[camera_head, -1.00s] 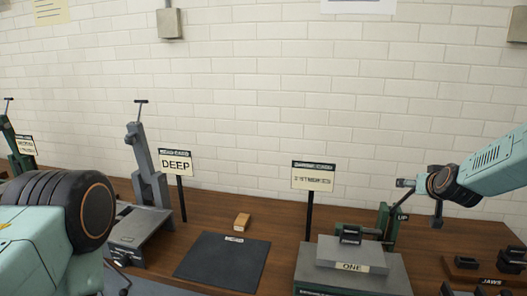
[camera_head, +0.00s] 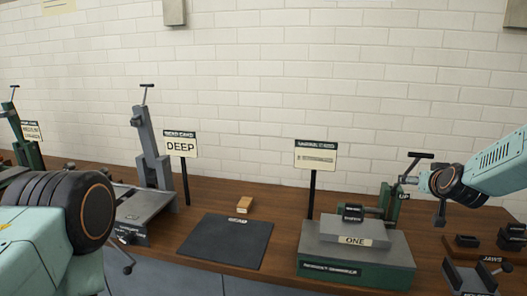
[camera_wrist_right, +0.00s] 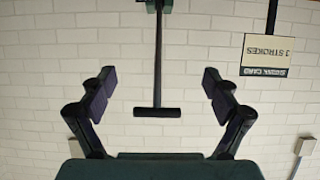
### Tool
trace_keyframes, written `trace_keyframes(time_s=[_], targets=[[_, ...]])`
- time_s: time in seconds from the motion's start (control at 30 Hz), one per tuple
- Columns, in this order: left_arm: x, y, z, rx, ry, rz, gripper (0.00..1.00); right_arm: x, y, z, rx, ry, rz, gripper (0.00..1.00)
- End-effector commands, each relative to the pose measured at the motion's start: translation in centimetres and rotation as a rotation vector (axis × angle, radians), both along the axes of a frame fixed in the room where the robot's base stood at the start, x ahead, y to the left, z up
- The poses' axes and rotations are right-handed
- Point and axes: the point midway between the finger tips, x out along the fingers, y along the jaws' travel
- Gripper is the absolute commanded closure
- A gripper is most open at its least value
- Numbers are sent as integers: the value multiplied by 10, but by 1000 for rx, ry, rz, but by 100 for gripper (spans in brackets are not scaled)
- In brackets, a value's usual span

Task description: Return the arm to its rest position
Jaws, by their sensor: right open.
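My right arm (camera_head: 490,165) comes in from the right in the head view, its dark wrist end beside the green press (camera_head: 389,205) tagged UP. In the right wrist view my right gripper (camera_wrist_right: 156,88) is open, its two dark fingers spread wide and nothing held. A dark T-shaped handle (camera_wrist_right: 157,112) shows between the fingers, touching neither in the picture; how far away it is I cannot tell. My left arm (camera_head: 55,225) shows at the left with a large black ribbed joint; its gripper is out of view.
A grey block marked ONE (camera_head: 355,240) sits on the press base. A dark mat (camera_head: 225,242) and a small wooden block (camera_head: 244,203) lie mid-bench. JAWS parts (camera_head: 468,241) lie right.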

Motion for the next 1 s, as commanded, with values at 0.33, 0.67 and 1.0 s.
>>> trace_keyframes(time_s=[0.33,0.67,1.0], targets=[[0,0,-33,0,-1,0,41,-7,1,-21,-13,-64,-1,11],[0,0,-59,0,-1,0,41,-15,3,-37,-28,-119,0,11],[0,0,-87,0,-1,0,41,-23,5,-52,-40,-174,-1,11]])
